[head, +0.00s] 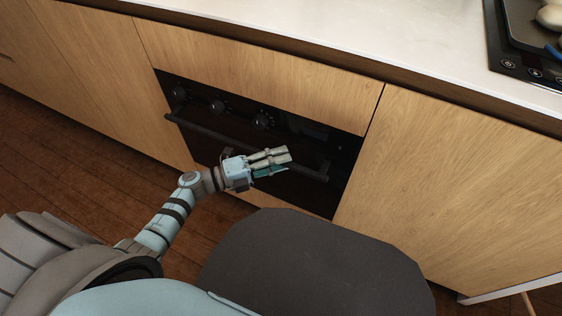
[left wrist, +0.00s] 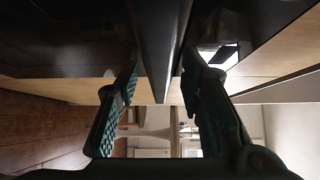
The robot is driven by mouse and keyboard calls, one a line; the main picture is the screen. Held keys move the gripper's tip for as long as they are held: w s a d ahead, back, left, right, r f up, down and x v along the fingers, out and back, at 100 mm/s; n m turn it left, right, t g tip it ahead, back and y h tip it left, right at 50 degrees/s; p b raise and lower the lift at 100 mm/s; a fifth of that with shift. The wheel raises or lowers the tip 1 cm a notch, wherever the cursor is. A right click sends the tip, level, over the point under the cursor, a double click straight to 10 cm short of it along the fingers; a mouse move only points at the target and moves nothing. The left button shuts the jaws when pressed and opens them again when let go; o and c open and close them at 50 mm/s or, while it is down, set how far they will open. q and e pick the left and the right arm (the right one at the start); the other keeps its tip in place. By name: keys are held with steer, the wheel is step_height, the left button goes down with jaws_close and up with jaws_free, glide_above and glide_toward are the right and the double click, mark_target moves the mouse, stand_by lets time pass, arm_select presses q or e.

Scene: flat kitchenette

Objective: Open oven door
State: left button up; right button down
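The black built-in oven sits under the counter in the head view, with its door (head: 205,151) shut flush in the wooden cabinet front. A long dark bar handle (head: 210,136) runs along the top of the door, below the knobs. My left gripper (head: 279,163) is in front of the right part of the handle and hides some of it. In the left wrist view, the two fingers (left wrist: 160,85) are open, and the dark handle bar (left wrist: 160,35) runs between them. I cannot tell whether either finger touches it. My right gripper is not in view.
Several knobs (head: 218,106) line the oven's control panel. A wooden drawer front (head: 260,70) is above, with cabinets on both sides. The white countertop (head: 350,35) holds a black cooktop (head: 528,66) at the upper right. Wooden floor (head: 60,150) is clear at the left.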

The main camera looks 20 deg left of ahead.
arm_select(q)
steer(key=shift+w+d, duration=0.25)
jaws_close()
